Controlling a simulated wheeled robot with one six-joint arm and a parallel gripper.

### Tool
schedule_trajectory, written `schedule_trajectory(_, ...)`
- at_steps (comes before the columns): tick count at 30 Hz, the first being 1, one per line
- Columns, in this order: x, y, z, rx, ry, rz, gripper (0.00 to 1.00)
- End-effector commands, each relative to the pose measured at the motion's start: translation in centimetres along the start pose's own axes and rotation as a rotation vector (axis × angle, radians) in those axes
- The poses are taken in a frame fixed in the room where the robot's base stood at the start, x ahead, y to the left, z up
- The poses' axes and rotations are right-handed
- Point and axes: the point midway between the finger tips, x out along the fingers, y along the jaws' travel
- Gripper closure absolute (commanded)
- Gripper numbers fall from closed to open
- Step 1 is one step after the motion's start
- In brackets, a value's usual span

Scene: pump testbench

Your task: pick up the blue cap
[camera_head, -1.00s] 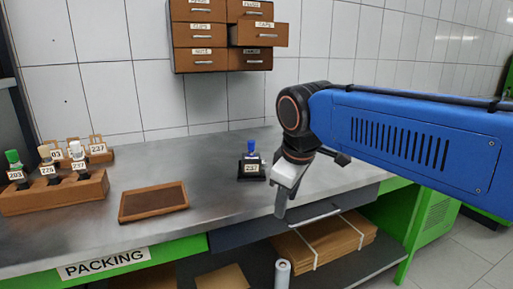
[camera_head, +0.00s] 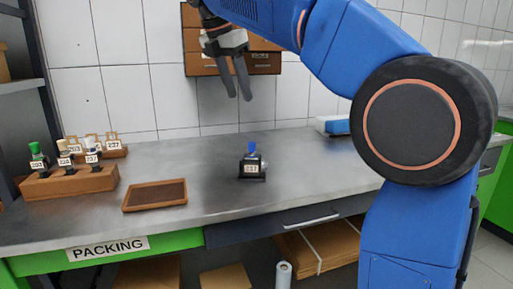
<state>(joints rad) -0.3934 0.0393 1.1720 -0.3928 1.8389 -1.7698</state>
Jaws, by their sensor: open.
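The blue cap (camera_head: 251,146) sits upright on top of a small black stand (camera_head: 252,168) with a white label that reads 237. The stand is on the grey metal bench, near its middle. My gripper (camera_head: 239,98) hangs above and slightly left of the cap in the picture, fingers pointing down, apart and empty. It is clear of the cap, in front of the wall drawers in the picture.
A wooden rack (camera_head: 70,184) with several labelled items stands at the bench's left, and a shallow brown tray (camera_head: 155,196) lies right of it. Brown drawers (camera_head: 268,62) hang on the wall. A blue and white object (camera_head: 337,126) lies at the back right.

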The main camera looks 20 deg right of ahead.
Motion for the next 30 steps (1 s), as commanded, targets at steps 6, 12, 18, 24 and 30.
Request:
schedule_trajectory(6, -0.5, 1.1, -0.1, -0.074, -0.01, -0.012, 0.59)
schedule_trajectory(12, 2.3, 1.0, -0.1, -0.075, -0.009, -0.013, 0.59)
schedule_trajectory(18, 6.0, 1.0, -0.1, -0.074, -0.009, -0.013, 0.59)
schedule_trajectory(24, 9.3, 0.9, -0.1, -0.072, -0.009, -0.012, 0.59)
schedule_trajectory(30, 11.1, 0.9, -0.1, -0.073, -0.009, -0.011, 0.59)
